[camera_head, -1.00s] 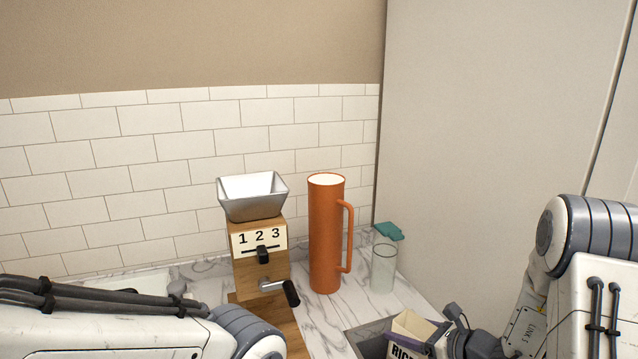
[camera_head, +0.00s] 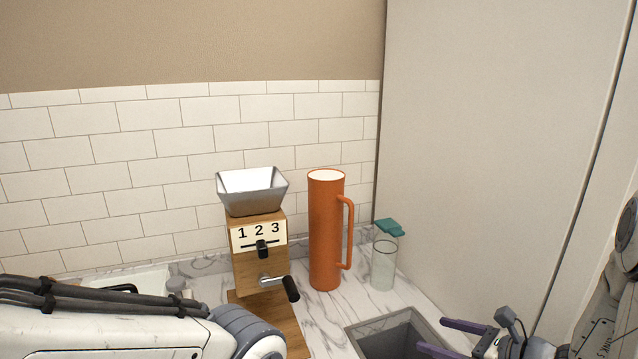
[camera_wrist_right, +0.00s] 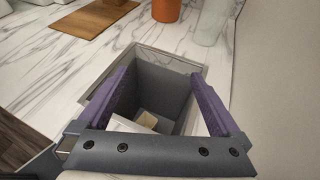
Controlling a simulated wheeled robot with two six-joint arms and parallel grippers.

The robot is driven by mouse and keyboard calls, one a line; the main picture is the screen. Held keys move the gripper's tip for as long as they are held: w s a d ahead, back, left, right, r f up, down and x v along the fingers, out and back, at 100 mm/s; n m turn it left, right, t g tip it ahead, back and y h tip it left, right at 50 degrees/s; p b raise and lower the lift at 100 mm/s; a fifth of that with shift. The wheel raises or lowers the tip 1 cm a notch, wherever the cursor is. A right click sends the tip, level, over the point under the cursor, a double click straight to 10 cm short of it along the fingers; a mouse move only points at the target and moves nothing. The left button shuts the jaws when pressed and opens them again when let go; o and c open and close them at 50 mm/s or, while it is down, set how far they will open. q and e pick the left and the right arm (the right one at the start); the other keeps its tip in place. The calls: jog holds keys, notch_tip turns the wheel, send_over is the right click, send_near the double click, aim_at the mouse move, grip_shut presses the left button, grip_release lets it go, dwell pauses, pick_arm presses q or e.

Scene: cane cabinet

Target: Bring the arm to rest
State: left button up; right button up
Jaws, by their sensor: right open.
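My right gripper (camera_head: 448,338) is open and empty in the head view, at the right edge of a grey bin (camera_head: 362,338) set into the counter. In the right wrist view the two purple fingers of the gripper (camera_wrist_right: 160,78) stand wide apart above the bin (camera_wrist_right: 165,58). A pale box (camera_wrist_right: 133,126) lies low inside the bin, partly hidden by the gripper's bar. My left arm crosses the lower left of the head view; its gripper is out of view.
A wooden grinder (camera_head: 244,263) with a metal hopper, a tall orange jug (camera_head: 325,235) and a clear glass (camera_head: 383,265) with a teal item (camera_head: 389,227) behind it stand on the marble counter. A tall pale panel (camera_head: 480,150) rises at right.

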jog(key=shift+v, duration=0.75)
jog(key=p+x, duration=0.2)
jog(key=x, duration=0.9)
jog(key=r+p, duration=0.1)
jog(key=r, duration=0.2)
jog(key=r+p, duration=0.1)
jog(key=r, duration=0.1)
jog(key=shift+s+d+r+p, duration=0.1)
jog(key=shift+s+r+p, duration=0.15)
jog(key=shift+r+p, duration=0.15)
